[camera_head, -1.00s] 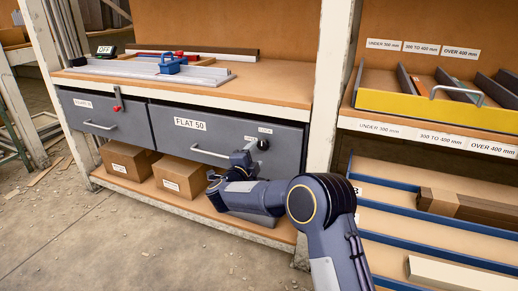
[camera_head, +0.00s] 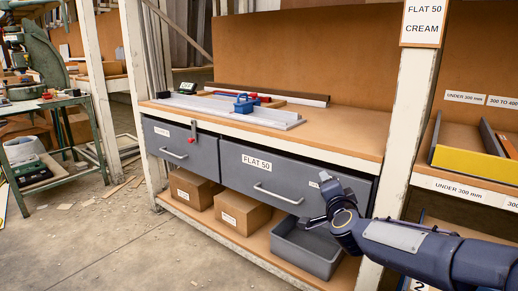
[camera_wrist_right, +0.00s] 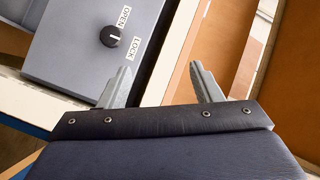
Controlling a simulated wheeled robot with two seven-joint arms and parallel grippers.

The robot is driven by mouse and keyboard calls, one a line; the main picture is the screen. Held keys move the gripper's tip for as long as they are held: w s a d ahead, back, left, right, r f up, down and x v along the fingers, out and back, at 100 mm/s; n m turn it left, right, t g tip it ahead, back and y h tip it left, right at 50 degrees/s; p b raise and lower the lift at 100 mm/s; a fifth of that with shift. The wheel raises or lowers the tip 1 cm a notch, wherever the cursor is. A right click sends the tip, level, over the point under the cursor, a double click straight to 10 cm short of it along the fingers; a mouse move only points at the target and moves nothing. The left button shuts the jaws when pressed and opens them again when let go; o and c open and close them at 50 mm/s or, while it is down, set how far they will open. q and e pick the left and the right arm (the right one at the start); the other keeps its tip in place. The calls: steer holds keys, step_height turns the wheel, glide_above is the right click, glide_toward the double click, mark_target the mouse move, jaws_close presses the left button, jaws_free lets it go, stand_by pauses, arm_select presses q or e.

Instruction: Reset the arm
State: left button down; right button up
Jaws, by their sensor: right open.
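My right arm (camera_head: 430,250) comes in from the right in the head view, in front of the bench. Its right gripper (camera_head: 318,202) is beside the right end of the FLAT 50 drawer (camera_head: 260,175). In the right wrist view my right gripper (camera_wrist_right: 160,84) is open, with nothing between its two grey fingers. Beyond the fingers lies the grey drawer front with a black knob (camera_wrist_right: 110,37) between OPEN and LOCK labels. The gripper appears apart from the knob. My left gripper is not in view.
A grey bin (camera_head: 305,250) and cardboard boxes (camera_head: 242,214) stand on the lower shelf below the drawers. A white post (camera_head: 408,110) and a yellow-fronted rack (camera_head: 468,162) are at the right. The floor (camera_head: 130,245) at front left is mostly clear.

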steer(key=s+f+n+g+y, duration=0.1)
steer(key=s+n+g+y, duration=0.5)
steer(key=s, duration=1.1)
steer(key=s+f+n+g, duration=0.2)
steer(key=s+f, duration=0.2)
steer(key=s, duration=0.4)
steer(key=s+f+n+g+h, duration=0.1)
steer(key=s+f+n, duration=0.1)
steer(key=s+f, duration=0.45)
steer(key=s+f+n+g, duration=0.2)
steer(key=s+f, duration=0.1)
steer(key=s, duration=0.7)
step_height(320, 180, up, 37)
steer(key=p, duration=3.7)
steer(key=shift+w, duration=0.25)
steer(key=shift+d+r, duration=0.1)
